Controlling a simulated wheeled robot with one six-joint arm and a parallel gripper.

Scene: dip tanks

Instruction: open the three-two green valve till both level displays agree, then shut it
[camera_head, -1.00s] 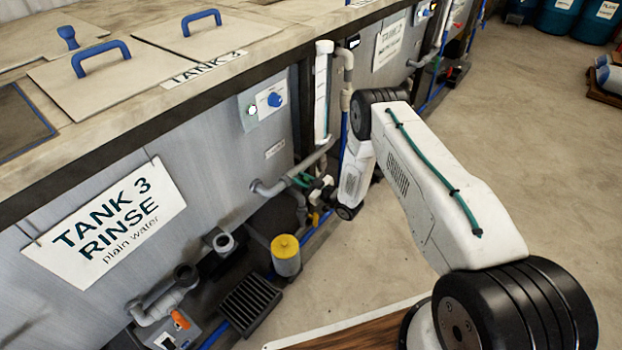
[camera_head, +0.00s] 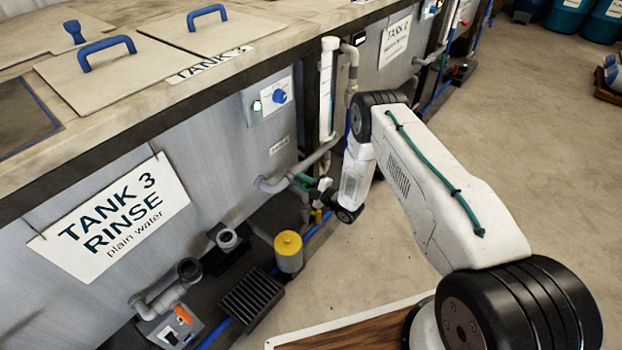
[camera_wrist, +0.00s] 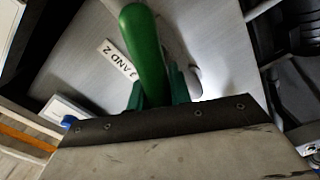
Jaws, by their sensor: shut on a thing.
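The green valve handle (camera_wrist: 145,45) stands large in the wrist view, and my gripper (camera_wrist: 156,98) is shut on it. In the head view, the green handle (camera_head: 303,180) shows at the pipe between tank 3 and tank 2, beside the end of my arm; the jaws are too small to make out there. I cannot make out a second level display. How far the valve is turned is unclear.
Tank 3's sign (camera_head: 112,217) and a control panel with a blue knob (camera_head: 280,97) are on the left wall. A yellow-capped canister (camera_head: 288,250) and a black grate (camera_head: 251,296) stand low in front. Open floor (camera_head: 540,160) lies to the right.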

